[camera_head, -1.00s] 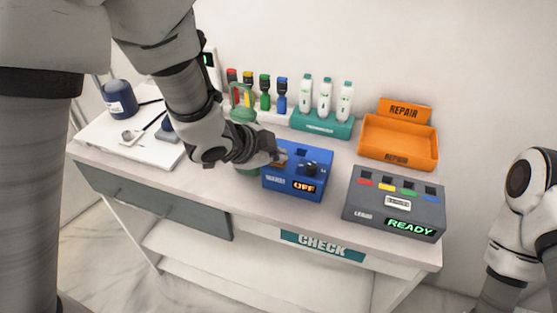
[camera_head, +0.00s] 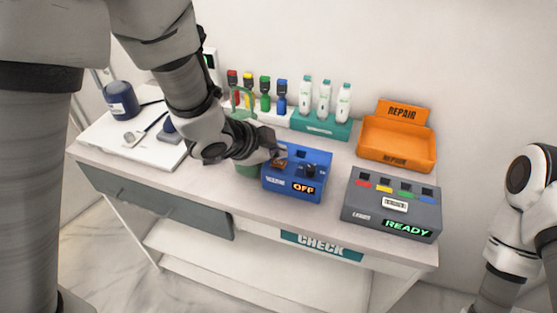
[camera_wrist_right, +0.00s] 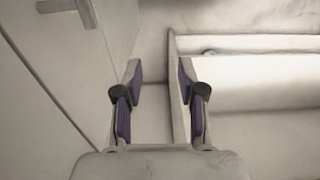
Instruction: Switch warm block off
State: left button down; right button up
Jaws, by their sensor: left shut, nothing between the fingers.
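The blue warm block (camera_head: 292,194) stands on the desk in the head view, with a lit orange "OFF" display (camera_head: 303,188) on its front. A dark knob (camera_head: 311,171) sits on its top right part, and an orange-brown patch shows at its top left. My left gripper (camera_head: 281,153) is shut and empty at the block's upper left, left of the knob. Whether it touches the block I cannot tell. My right gripper (camera_wrist_right: 158,95) is open and empty in the right wrist view, away from the block.
A grey box (camera_head: 390,215) reading "READY" stands right of the block, with an orange REPAIR tray (camera_head: 398,140) behind it. White bottles in a teal rack (camera_head: 321,125) stand behind the block. A green object (camera_head: 247,169) is partly hidden behind my left gripper.

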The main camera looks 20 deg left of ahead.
aim_at(277, 165)
pick_arm(q)
notch_tip(277, 165, up, 5)
jog(key=p, duration=0.4)
jog(key=shift+r+p, duration=0.1)
jog(key=shift+p, duration=0.3)
